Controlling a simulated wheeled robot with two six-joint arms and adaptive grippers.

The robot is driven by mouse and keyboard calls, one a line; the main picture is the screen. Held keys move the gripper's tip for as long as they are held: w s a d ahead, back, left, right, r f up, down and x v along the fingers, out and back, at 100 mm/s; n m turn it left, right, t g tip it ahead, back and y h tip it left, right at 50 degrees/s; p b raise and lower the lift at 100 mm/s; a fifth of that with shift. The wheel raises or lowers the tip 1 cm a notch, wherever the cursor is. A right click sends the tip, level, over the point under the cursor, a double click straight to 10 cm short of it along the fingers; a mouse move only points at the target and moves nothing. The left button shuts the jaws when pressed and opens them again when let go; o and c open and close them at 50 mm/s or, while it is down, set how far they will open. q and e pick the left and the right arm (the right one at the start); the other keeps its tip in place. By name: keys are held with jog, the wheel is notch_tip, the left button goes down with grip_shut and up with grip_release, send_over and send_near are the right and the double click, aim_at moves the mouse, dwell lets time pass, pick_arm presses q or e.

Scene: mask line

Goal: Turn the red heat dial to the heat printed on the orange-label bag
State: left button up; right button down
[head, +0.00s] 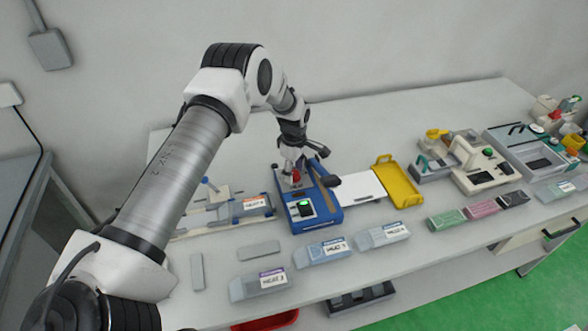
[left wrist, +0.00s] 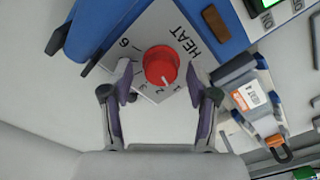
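The red heat dial (left wrist: 161,66) sits on a white HEAT plate (left wrist: 180,30) on the blue machine (head: 318,211). The dial also shows in the head view (head: 296,176). Its white mark points down in the left wrist view, towards about the 2. My left gripper (left wrist: 161,84) is open, with one finger on each side of the dial and gaps visible; it also shows in the head view (head: 307,170). The orange-label bag (head: 256,206) lies left of the machine. Its label appears to read HEAT 4 in the left wrist view (left wrist: 242,92). My right gripper is out of view.
Other labelled bags lie in front: a purple-label one (head: 260,285) and two blue-label ones (head: 322,252) (head: 382,235). A yellow tray (head: 400,184) and white sheet (head: 357,188) are right of the machine. More machines stand farther right. The back of the table is clear.

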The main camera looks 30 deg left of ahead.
pick_arm(q)
jog(key=shift+s+d+r, duration=0.1)
jog(key=shift+r, duration=0.05)
grip_shut()
jog(key=shift+m, duration=0.4)
jog(key=shift+f+m+b, duration=0.25)
jog(key=shift+m+b, duration=0.55)
jog(key=shift+m, duration=0.2)
jog(key=m+b, duration=0.2)
jog(key=m, duration=0.3)
jog(key=m+b, duration=0.1)
jog(key=m, duration=0.4)
jog(key=shift+s+m+b, duration=0.1)
jog(key=shift+m+b, duration=0.25)
jog(key=shift+m, duration=0.05)
jog(key=m+b, duration=0.1)
jog(key=m, duration=0.3)
jog(key=shift+m, duration=0.3)
